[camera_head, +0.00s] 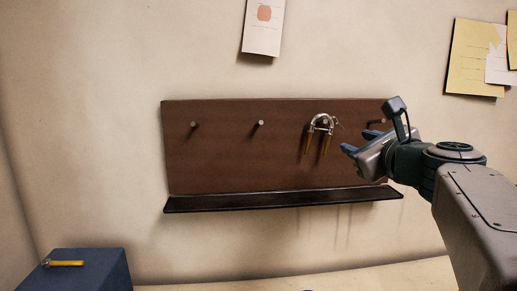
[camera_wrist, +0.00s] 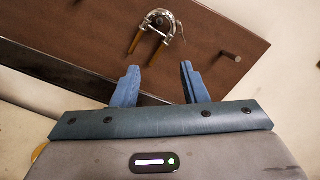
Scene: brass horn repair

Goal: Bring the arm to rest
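My gripper (camera_head: 352,154) is in front of the right part of a brown wall board. In the wrist view its two blue fingers (camera_wrist: 160,84) stand apart with nothing between them. A U-shaped metal piece with two brass-coloured legs (camera_head: 321,126) hangs on a peg of the board, left of my gripper and apart from it. The piece also shows in the wrist view (camera_wrist: 157,23), beyond the fingertips. My arm reaches in from the right edge of the head view.
The brown board (camera_head: 230,165) has several pegs, two bare ones at the left (camera_head: 261,123), and a dark ledge (camera_head: 280,201) below. A blue block (camera_head: 95,270) at lower left carries a small yellow piece (camera_head: 65,263). Papers (camera_head: 472,60) hang on the wall.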

